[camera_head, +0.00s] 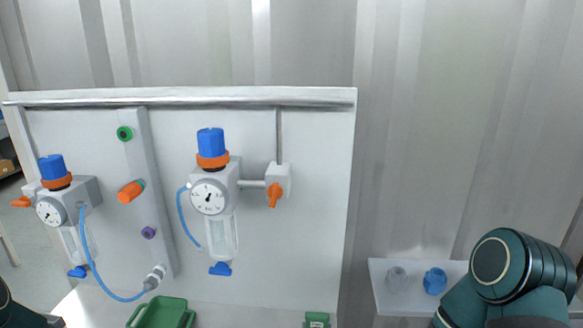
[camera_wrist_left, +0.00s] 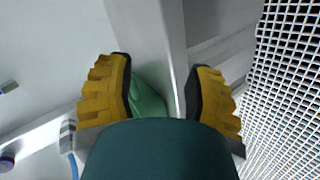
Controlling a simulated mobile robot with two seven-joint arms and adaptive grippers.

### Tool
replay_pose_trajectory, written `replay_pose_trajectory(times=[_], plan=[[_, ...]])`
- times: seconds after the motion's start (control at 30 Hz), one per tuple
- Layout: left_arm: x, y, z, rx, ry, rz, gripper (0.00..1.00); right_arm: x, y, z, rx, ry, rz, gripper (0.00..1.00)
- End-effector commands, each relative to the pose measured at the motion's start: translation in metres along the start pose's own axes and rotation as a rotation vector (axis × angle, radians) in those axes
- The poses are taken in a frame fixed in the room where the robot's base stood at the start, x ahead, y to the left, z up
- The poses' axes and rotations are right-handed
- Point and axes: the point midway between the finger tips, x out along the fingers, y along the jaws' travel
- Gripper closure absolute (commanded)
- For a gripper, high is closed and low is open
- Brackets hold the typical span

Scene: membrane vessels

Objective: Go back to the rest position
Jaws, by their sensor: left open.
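My left gripper (camera_wrist_left: 162,88) shows in the left wrist view with its two yellow-padded fingers wide apart. A green piece (camera_wrist_left: 147,98) shows between the fingers, partly hidden by the left finger and the dark gripper body; I cannot tell what it is or whether it touches the gripper. In the head view only a dark bit of my left arm shows at the bottom left corner, and the left gripper is out of that view. My right arm (camera_head: 510,270) shows at the lower right, but its gripper is not in view.
A white panel (camera_head: 300,240) carries two regulators with gauges (camera_head: 208,196), (camera_head: 50,211), blue hoses and an orange valve (camera_head: 274,194). A green tray (camera_head: 163,313) lies below it. A small shelf (camera_head: 411,302) holds clear and blue pieces. A white grid (camera_wrist_left: 290,90) fills the wrist view's right.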

Motion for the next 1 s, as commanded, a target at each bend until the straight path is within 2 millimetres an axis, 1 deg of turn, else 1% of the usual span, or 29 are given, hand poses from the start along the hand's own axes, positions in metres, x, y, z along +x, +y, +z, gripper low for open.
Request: replay_pose_trajectory(times=[0.03, 0.07, 0.1, 0.2, 0.3, 0.4, 0.5, 0.67, 0.9, 1.0], plan=[[0.004, -0.013, 0.03, 0.056, -0.072, -0.076, 0.47, 0.0, 0.0, 0.0, 0.0, 0.0, 0.0, 0.53], [0.004, -0.022, 0.046, 0.092, -0.114, -0.12, 0.47, 0.0, 0.0, 0.0, 0.0, 0.0, 0.0, 0.53], [0.003, -0.032, 0.066, 0.14, -0.171, -0.174, 0.47, 0.0, 0.0, 0.0, 0.0, 0.0, 0.0, 0.53], [-0.005, -0.056, 0.11, 0.25, -0.312, -0.286, 0.47, 0.0, 0.0, 0.0, 0.0, 0.0, 0.0, 0.53], [-0.018, -0.074, 0.146, 0.341, -0.442, -0.367, 0.47, 0.0, 0.0, 0.0, 0.0, 0.0, 0.0, 0.53], [-0.033, -0.089, 0.174, 0.416, -0.56, -0.426, 0.47, 0.0, 0.0, 0.0, 0.0, 0.0, 0.0, 0.53], [-0.048, -0.101, 0.197, 0.477, -0.665, -0.47, 0.47, 0.0, 0.0, 0.0, 0.0, 0.0, 0.0, 0.53], [-0.072, -0.116, 0.226, 0.556, -0.815, -0.519, 0.47, 0.0, 0.0, 0.0, 0.0, 0.0, 0.0, 0.53], [-0.054, -0.067, 0.216, 0.679, -0.758, -0.431, 0.47, 0.0, 0.0, 0.0, 0.0, 0.0, 0.0, 0.53], [-0.049, -0.05, 0.214, 0.716, -0.739, -0.4, 0.47, 0.0, 0.0, 0.0, 0.0, 0.0, 0.0, 0.53]])
